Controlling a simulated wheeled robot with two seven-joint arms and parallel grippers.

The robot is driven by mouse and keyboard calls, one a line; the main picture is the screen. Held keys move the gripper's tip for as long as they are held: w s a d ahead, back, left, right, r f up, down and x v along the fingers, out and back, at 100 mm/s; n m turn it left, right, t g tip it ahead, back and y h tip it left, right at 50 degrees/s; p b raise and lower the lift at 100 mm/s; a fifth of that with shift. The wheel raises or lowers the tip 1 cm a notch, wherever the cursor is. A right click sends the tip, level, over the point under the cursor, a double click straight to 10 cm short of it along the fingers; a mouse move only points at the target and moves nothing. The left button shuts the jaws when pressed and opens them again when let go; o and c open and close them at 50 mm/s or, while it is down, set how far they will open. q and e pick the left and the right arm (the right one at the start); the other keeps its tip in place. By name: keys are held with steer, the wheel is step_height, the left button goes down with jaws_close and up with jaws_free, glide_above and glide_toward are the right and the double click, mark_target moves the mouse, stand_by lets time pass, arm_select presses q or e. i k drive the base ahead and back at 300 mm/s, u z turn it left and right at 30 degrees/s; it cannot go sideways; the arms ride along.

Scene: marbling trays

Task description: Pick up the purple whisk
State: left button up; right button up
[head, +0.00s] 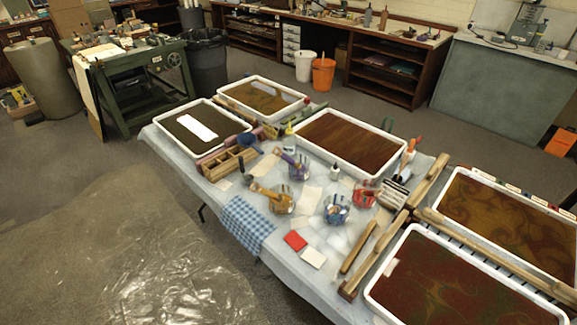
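On the table with the pale cover, a purple-handled tool (286,156) leans in a jar with purple and blue colouring (299,172), near the table's middle. It looks like the purple whisk, but it is too small to tell surely. Similar jars stand nearby: a yellow-orange one (282,204) with a wooden handle, a blue one (337,214) and a red one (363,198). Neither of my grippers shows in the head view.
Marbling trays surround the jars, including a dark red one (393,171) behind them and one (481,321) at the front right. A wooden divided box (221,164) and a checked cloth (246,222) lie left. Open floor lies at the lower left.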

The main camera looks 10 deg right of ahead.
mark_target(281, 154)
steer(key=k, duration=1.3)
steer(key=u, duration=0.55)
steer(key=i, duration=0.5)
steer(key=u, duration=0.9)
steer(key=i, duration=0.7)
steer(key=z, duration=0.45)
steer(key=i, duration=0.8)
steer(key=z, duration=0.8)
